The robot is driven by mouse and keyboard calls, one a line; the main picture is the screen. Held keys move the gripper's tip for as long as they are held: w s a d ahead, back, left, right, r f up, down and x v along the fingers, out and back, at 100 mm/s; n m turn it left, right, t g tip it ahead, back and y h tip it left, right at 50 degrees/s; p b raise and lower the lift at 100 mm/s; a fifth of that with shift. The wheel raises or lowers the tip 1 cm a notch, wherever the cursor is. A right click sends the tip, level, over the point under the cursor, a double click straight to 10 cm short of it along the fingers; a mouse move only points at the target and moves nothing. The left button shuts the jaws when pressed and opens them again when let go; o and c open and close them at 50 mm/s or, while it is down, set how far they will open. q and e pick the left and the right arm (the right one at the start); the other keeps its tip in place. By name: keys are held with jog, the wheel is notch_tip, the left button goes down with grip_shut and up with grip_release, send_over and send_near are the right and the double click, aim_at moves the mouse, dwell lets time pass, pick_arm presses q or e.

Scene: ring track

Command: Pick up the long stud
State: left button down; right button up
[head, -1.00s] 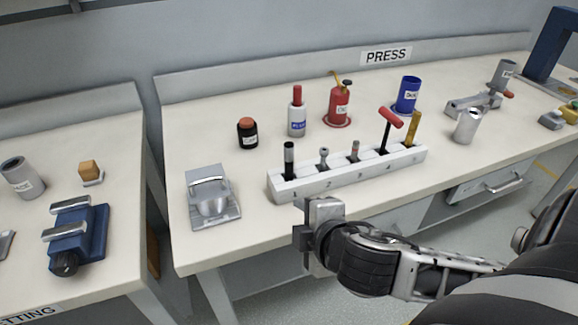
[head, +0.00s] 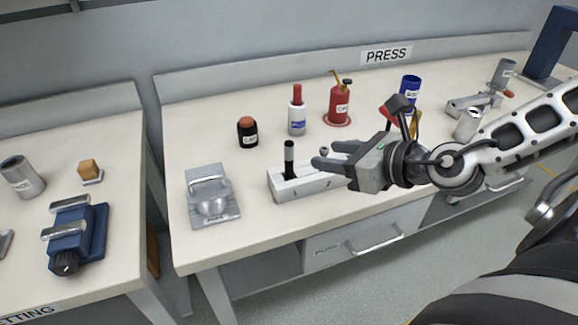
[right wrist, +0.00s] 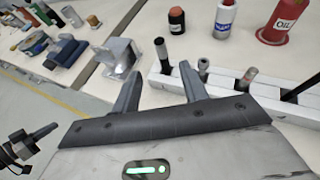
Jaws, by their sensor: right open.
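A white rack (head: 283,188) with numbered slots stands on the press bench and holds several upright pieces. Slot 1 holds a dark rod with a pale band (head: 289,158), also in the right wrist view (right wrist: 162,55). Behind my fingers in that view are a short silver piece (right wrist: 203,68) and a grey pin with a red band (right wrist: 247,78). I cannot tell for certain which is the long stud. My right gripper (head: 327,155) is open and empty, above the rack, its fingers pointing left toward the dark rod. What seems my left gripper (right wrist: 38,135) shows at the lower left, jaws unclear.
A silver fixture (head: 212,200) stands left of the rack. A black jar (head: 247,133), white bottle (head: 297,118) and red oil can (head: 339,105) stand behind it. My right arm hides the rack's right part.

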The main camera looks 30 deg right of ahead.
aim_at(293, 149)
jog(key=b+x, duration=0.1)
jog(key=x, duration=0.6)
jog(key=shift+w, duration=0.2)
jog(key=shift+w+a+f, duration=0.15)
jog(key=shift+w+f, duration=0.1)
jog(key=shift+w, duration=0.2)
jog(key=shift+r+p+x, duration=0.15)
jog(key=shift+p+x, duration=0.2)
jog(key=shift+x, duration=0.6)
jog(key=shift+r+p+x, duration=0.1)
jog(key=shift+p+x, duration=0.2)
jog(key=shift+x, duration=1.45)
grip_shut()
